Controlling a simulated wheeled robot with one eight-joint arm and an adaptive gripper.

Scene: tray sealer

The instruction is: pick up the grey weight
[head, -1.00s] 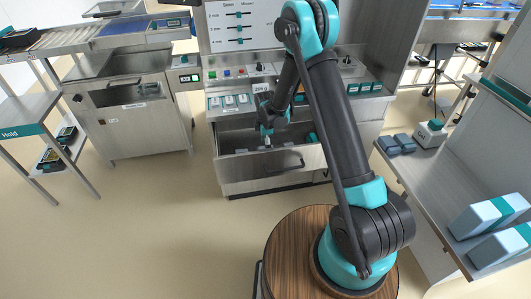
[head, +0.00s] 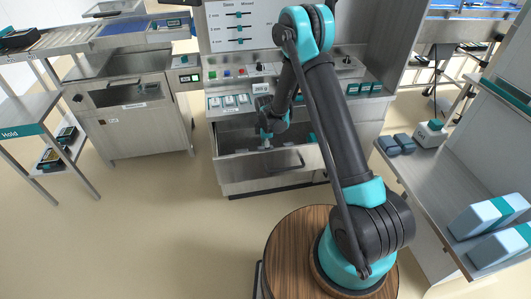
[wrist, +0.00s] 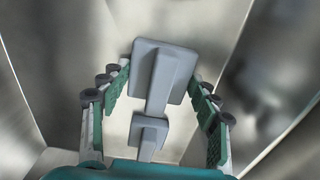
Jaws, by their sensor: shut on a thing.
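The grey weight (wrist: 178,72) shows in the wrist view as a squarish grey block with a raised bar, joined to a smaller grey head (wrist: 148,134) nearer the camera. My gripper (wrist: 160,88) has its green-padded fingers on both sides of it, shut on the weight. In the head view my gripper (head: 266,138) reaches down into the open metal drawer (head: 258,174). The weight cannot be clearly made out there, and whether it is clear of the drawer floor cannot be told.
Shiny drawer walls (wrist: 60,60) surround the gripper closely. A control panel (head: 240,72) with buttons stands above the drawer. A side bench (head: 440,185) at the right holds blue-grey blocks (head: 397,145) and boxes (head: 490,215). Floor to the left is clear.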

